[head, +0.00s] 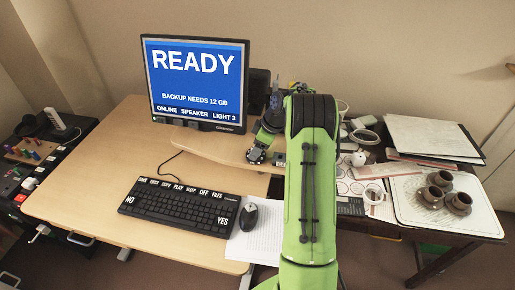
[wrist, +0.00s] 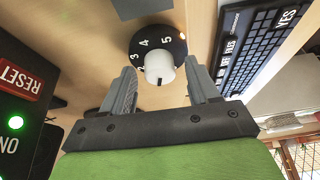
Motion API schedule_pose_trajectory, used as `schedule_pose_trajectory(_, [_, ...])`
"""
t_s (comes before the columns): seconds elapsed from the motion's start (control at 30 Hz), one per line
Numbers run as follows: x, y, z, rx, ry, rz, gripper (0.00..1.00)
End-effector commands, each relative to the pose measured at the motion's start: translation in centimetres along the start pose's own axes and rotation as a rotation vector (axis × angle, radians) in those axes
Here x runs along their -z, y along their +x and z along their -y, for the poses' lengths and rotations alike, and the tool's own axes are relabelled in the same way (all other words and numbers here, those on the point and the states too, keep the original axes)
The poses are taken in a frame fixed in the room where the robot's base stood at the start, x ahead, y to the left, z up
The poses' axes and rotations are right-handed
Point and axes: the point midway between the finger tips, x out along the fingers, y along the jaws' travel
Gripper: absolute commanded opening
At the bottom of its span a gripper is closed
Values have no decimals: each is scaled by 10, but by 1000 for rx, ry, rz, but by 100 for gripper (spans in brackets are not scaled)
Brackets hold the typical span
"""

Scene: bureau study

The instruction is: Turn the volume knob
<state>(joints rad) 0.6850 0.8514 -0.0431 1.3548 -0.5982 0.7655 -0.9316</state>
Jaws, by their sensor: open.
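The volume knob is a white cap (wrist: 158,68) on a black round dial (wrist: 176,44) with white numbers; 3, 4 and 5 are readable in the wrist view. A short dark mark shows on the cap's lower edge. My gripper (wrist: 161,74) is open, with one finger on each side of the cap in the picture. I cannot tell whether either finger touches it. In the head view, the dial (head: 256,156) shows as a small black disc on the raised shelf's front edge, with my gripper (head: 265,136) just above it. The cap is hard to make out there.
A monitor (head: 196,75) reads READY, SPEAKER and LIGHT 3. A keyboard (head: 180,207) and mouse (head: 249,216) lie in front. In the wrist view, a black box with a red RESET button (wrist: 18,77) and a lit green light (wrist: 15,122) is at left. Cups stand at right.

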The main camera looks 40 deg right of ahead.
Motion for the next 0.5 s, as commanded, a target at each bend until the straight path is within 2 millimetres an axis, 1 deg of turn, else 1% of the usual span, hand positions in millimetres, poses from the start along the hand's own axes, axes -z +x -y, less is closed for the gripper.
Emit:
schedule_pose_trajectory(0.13, [0, -1, 0, 0, 0, 0, 60])
schedule_pose_trajectory(0.17, [0, -1, 0, 0, 0, 0, 59])
schedule_pose_trajectory(0.5, [0, -1, 0, 0, 0, 0, 7])
